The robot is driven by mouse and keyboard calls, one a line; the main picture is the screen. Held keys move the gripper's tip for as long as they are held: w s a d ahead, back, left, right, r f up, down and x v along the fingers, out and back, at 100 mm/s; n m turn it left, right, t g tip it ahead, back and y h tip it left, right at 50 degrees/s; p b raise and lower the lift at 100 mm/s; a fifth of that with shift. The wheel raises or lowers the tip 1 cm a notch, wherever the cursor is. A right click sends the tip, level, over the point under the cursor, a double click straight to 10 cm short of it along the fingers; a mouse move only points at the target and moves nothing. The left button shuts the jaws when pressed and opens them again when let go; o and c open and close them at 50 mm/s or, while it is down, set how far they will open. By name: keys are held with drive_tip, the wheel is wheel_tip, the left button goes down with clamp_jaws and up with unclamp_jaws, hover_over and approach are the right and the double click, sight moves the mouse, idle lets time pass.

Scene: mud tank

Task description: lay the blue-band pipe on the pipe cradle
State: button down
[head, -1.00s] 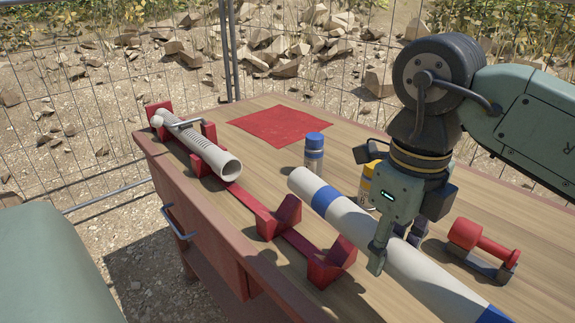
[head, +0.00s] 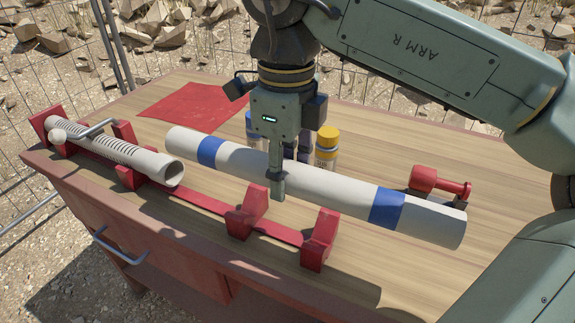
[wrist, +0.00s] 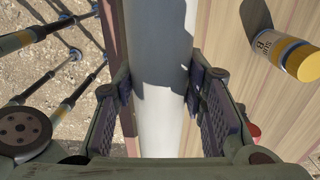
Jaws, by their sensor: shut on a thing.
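The blue-band pipe (head: 333,190) is a long white tube with a blue band near each end. My gripper (head: 285,185) is shut on it near its middle; in the wrist view the pipe (wrist: 160,100) runs between the two finger pads (wrist: 165,90). In the head view the pipe lies across the picture, behind and above the red cradle blocks, and looks held clear of the table. The pipe cradle (head: 285,234) is a red rail with notched blocks (head: 247,210) along the table's front edge. Its two right-hand blocks are empty.
A blue-capped bottle (head: 254,130) and a yellow-capped bottle (head: 326,150) stand behind the held pipe. A red tool (head: 440,185) lies at right. A red mat (head: 195,107) lies at back left.

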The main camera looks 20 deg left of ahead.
wheel_tip(320, 180, down, 8)
drive_tip(key=b, duration=0.5)
drive_tip(key=shift+r, duration=0.2)
drive_tip(key=shift+f+b, duration=0.45)
drive_tip(key=shift+f, duration=0.05)
idle(0.3)
drive_tip(key=c, duration=0.9)
unclamp_jaws()
wheel_tip(320, 180, up, 12)
drive_tip(key=shift+r, duration=0.1)
